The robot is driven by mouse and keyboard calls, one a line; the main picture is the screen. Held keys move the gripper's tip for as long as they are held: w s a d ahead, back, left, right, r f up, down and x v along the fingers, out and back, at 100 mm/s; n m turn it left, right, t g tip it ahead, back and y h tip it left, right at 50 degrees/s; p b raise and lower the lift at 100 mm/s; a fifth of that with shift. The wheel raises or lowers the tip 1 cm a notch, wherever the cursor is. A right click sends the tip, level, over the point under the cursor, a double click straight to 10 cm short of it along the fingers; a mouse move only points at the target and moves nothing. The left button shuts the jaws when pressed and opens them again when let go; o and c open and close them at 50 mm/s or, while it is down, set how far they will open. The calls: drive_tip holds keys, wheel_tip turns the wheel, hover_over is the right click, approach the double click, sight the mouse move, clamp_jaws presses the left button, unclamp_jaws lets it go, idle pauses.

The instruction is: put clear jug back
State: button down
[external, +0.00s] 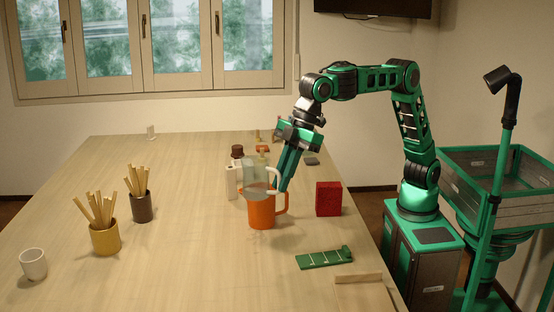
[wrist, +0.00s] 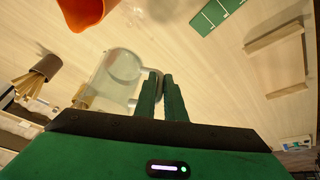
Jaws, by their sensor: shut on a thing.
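The clear jug (wrist: 118,75) is see-through with a pale handle, and my gripper (wrist: 160,78) is shut on that handle in the wrist view. In the external view the clear jug (external: 255,176) shows behind and above the rim of an orange mug (external: 262,212). My gripper (external: 281,187) reaches down to the jug's right side there. The orange mug also shows at the top of the wrist view (wrist: 85,12). Whether the jug touches the table or the mug, I cannot tell.
A red box (external: 328,198) stands right of the mug. A green marked strip (external: 324,258) and a wooden frame (external: 358,277) lie in front. Bottles (external: 232,182) stand left of the jug. Stick-filled pots (external: 105,237) and a white cup (external: 33,264) stand left. The centre-left table is clear.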

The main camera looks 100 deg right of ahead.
drive_tip(key=s+d+m+h, duration=0.2)
drive_tip(key=s+d+m, duration=0.3)
drive_tip(key=s+d, duration=0.5)
drive_tip(key=s+d+m+h, duration=0.2)
drive_tip(key=s+d+m, duration=0.35)
drive_tip(key=d, duration=0.75)
drive_tip(key=shift+s+d+f, duration=0.1)
drive_tip(key=shift+s+f, duration=0.15)
drive_tip(key=shift+f, duration=0.95)
drive_tip(key=shift+s+f, duration=0.2)
drive_tip(key=shift+f, duration=1)
drive_tip(key=shift+w+d+f, duration=1.05)
drive_tip(key=shift+d+f, duration=0.55)
drive_tip(key=shift+f, duration=0.3)
drive_tip(key=shift+w+d+f, duration=1.1)
drive_tip(key=shift+d+f, duration=0.5)
drive_tip(key=shift+f, duration=0.25)
drive_tip(key=shift+w+d+f, duration=1.05)
drive_tip(key=shift+d+f, duration=0.55)
drive_tip(key=shift+f, duration=0.3)
drive_tip(key=c, duration=1.8)
unclamp_jaws()
drive_tip(key=shift+f, duration=0.1)
